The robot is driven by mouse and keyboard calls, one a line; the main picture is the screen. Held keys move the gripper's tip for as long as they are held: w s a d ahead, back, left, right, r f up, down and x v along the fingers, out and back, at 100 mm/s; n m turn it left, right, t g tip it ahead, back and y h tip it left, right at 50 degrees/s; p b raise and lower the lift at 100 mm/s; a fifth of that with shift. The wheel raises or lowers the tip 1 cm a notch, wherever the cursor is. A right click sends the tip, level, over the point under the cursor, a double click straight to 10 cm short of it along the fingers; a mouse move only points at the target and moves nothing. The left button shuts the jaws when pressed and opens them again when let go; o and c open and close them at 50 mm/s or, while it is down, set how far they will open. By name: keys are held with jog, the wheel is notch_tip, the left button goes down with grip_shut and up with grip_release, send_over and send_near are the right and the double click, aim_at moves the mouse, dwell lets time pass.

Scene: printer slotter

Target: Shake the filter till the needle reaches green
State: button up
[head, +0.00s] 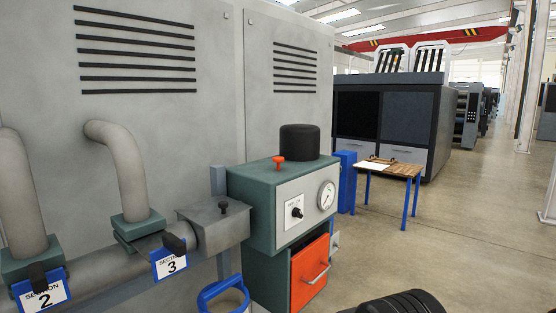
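A green metal unit (258,212) stands against the large grey machine. Its light front panel carries a round white gauge (327,195); the needle and any green zone are too small to read. A black knob (296,212) sits left of the gauge. A red knob (278,160) and a black cylinder (299,142) are on top of the unit. Below is an orange door or drawer front (309,272) with a metal handle. No part is labelled as the filter. My gripper cannot be made out in this view.
A dark ribbed shape (400,303) shows at the bottom edge. A blue ring (223,292) is below grey pipes tagged Section 2 (42,291) and Section 3 (170,264). A small table (400,168) stands behind the unit. Open floor (470,230) lies to the right.

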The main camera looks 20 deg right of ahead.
jog(key=shift+c, duration=0.3)
grip_shut()
dwell(1.2)
